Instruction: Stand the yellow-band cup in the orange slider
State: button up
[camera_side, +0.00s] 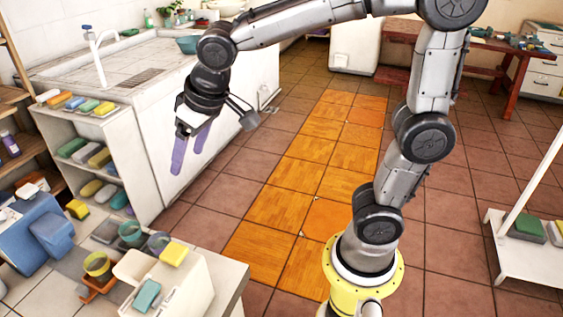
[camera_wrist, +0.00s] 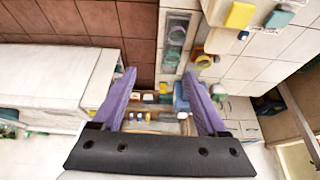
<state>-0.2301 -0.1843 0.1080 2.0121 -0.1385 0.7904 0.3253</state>
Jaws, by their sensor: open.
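The yellow-band cup (camera_side: 97,264) is on the near counter at the lower left in the side view. The orange slider (camera_side: 91,293) shows just under and in front of it. In the wrist view the cup (camera_wrist: 205,62) overlaps the slider (camera_wrist: 197,51). I cannot tell whether the cup stands in the slider or only beside it. My gripper (camera_side: 188,162) has purple fingers, is open and empty, and hangs high above and beyond the cup, apart from it. In the wrist view the open fingers (camera_wrist: 158,75) frame the shelf, with the cup above the right finger.
A teal cup (camera_side: 130,231) and a grey-blue cup (camera_side: 158,242) stand close behind the yellow-band cup. A white box with a yellow sponge (camera_side: 174,253) and a teal sponge (camera_side: 146,295) is to its right. A blue container (camera_side: 52,236) is to its left. A sponge shelf (camera_side: 70,135) stands behind.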

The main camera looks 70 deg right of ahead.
jog(key=s+d+f, duration=0.1)
jog(key=s+d, duration=0.2)
jog(key=s, duration=0.6)
jog(key=s+d+f, duration=0.1)
jog(key=s+d, duration=0.2)
jog(key=s, duration=0.6)
jog(key=shift+s+t, duration=0.25)
jog(key=shift+t, duration=0.05)
